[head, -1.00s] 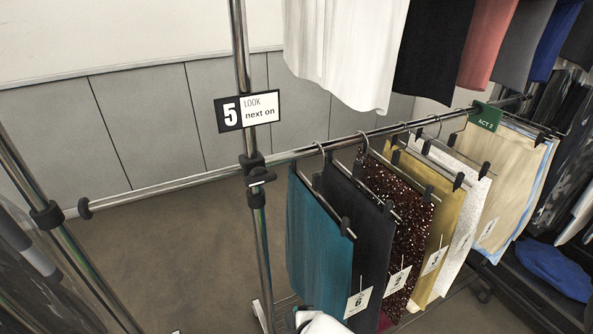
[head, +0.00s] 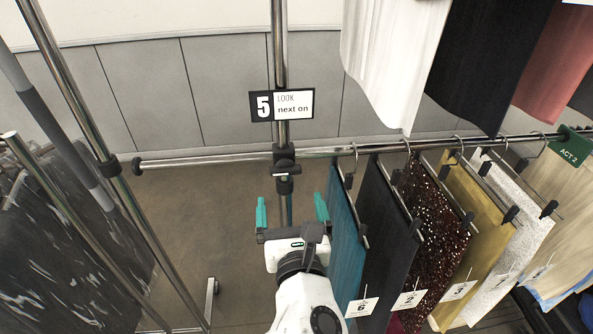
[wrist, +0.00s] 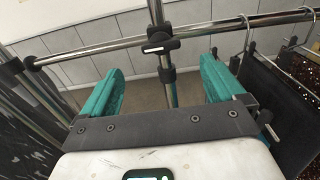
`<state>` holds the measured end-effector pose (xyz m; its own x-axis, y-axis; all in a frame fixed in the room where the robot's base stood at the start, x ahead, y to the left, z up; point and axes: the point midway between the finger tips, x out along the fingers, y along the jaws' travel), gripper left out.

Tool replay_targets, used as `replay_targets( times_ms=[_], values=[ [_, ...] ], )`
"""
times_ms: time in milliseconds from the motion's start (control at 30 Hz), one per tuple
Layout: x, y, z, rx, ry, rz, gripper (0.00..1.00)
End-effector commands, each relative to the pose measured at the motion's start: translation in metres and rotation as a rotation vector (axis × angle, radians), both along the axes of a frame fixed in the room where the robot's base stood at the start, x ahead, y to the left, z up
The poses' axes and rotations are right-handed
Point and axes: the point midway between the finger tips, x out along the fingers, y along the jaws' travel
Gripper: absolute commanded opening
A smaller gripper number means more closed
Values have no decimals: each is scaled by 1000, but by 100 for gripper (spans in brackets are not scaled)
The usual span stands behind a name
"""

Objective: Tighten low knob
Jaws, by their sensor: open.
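The low knob (head: 284,170) is a small dark knob with a pale bar across it, on the black clamp where the low chrome rail (head: 217,158) meets the upright post (head: 279,55). The bar lies about level. In the wrist view the knob (wrist: 162,45) sits ahead, between and beyond the fingers. My gripper (head: 291,206) has teal fingers spread wide and empty. It is below the knob in the head view, apart from it. The lower post shows between the fingers.
Skirts and trousers on hangers (head: 345,240) hang from the low rail just right of my gripper. A sign reading "5 LOOK next on" (head: 281,105) is on the post above. Another rack with dark garments (head: 60,240) stands left.

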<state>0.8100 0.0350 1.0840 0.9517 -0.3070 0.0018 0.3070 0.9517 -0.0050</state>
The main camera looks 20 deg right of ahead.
Motion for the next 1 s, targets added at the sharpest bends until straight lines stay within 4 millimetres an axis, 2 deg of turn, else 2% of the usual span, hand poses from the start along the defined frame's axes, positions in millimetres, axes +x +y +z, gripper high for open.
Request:
replay_targets(
  times_ms=[300,500,700,933,1000],
  values=[
    [55,-19,1,2,-1,-3,96],
    [79,-27,1,3,0,-2,96],
    [89,-30,0,6,1,-2,96],
    [89,-30,-1,6,1,-2,96],
    [89,-30,-1,6,1,-2,91]
  ],
)
